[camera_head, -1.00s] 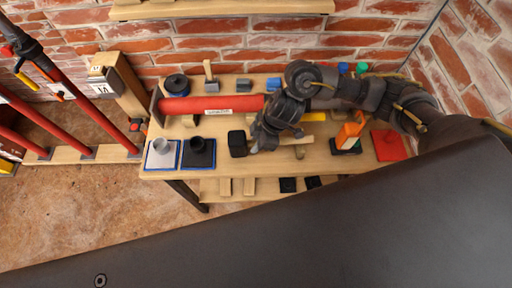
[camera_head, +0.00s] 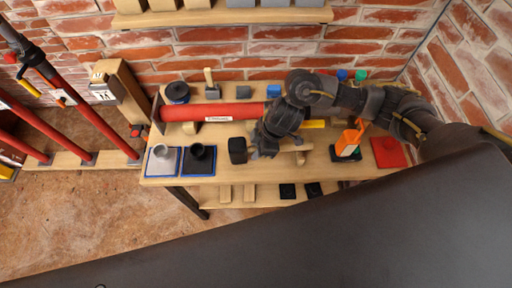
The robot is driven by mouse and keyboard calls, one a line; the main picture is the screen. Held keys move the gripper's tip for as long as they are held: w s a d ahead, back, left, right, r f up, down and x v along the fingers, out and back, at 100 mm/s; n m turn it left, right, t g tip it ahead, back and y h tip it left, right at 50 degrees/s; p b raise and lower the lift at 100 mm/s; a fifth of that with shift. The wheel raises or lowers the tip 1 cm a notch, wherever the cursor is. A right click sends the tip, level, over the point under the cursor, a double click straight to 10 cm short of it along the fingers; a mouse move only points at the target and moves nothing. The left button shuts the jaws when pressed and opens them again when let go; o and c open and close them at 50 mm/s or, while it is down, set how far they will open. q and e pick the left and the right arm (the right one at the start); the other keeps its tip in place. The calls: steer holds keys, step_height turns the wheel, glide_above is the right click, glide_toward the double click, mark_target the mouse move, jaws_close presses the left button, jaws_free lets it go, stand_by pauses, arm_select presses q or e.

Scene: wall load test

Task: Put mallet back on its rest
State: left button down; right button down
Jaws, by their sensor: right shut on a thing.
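The mallet (camera_head: 238,150) has a black head and a light wooden handle (camera_head: 290,149). It lies sideways over the wooden bench (camera_head: 232,176), head to the left. My right gripper (camera_head: 262,150) is at the handle just right of the head and is shut on the mallet. Whether the mallet touches the bench or is held above it, I cannot tell. A small wooden block (camera_head: 301,158) shows under the handle's right end; it may be part of a rest. My arm hides part of the handle. My left gripper is not in view.
A red cylinder (camera_head: 215,111) lies along the bench behind the mallet. An orange-and-white object (camera_head: 349,141) and a red pad (camera_head: 389,152) are at the right.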

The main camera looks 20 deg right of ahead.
steer(key=shift+f, duration=0.3)
steer(key=c, duration=0.5)
jaws_free()
steer(key=shift+r, duration=0.1)
steer(key=p+v, duration=0.5)
steer(key=shift+p+v, duration=1.1)
steer(key=shift+v, duration=0.35)
